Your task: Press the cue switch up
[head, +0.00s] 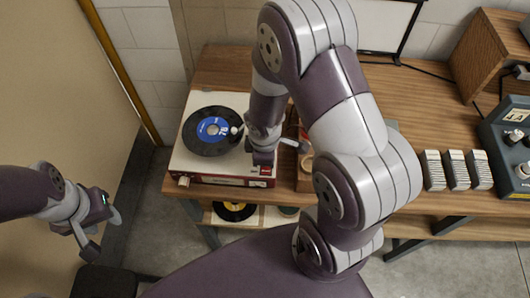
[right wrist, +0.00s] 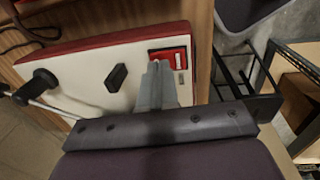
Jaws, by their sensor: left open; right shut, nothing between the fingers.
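The record player (head: 190,160) has a white deck, a red front and a black record with a blue label (head: 213,129). In the right wrist view, a red switch plate (right wrist: 168,53) sits near the deck's edge, with a small pale slot beside it. A black block (right wrist: 116,77) stands on the deck to its left. I cannot tell which of these is the cue switch. My right gripper (right wrist: 158,68) is shut and empty, its tips at the red plate and partly covering it; contact is unclear. My left gripper (head: 100,228) is open, left of the table.
The tonearm (right wrist: 45,102) lies left of the black block. A wooden box (head: 304,180) stands right of the player, partly behind my right arm. Several grey cases (head: 456,170) and a control box (head: 510,150) are farther right.

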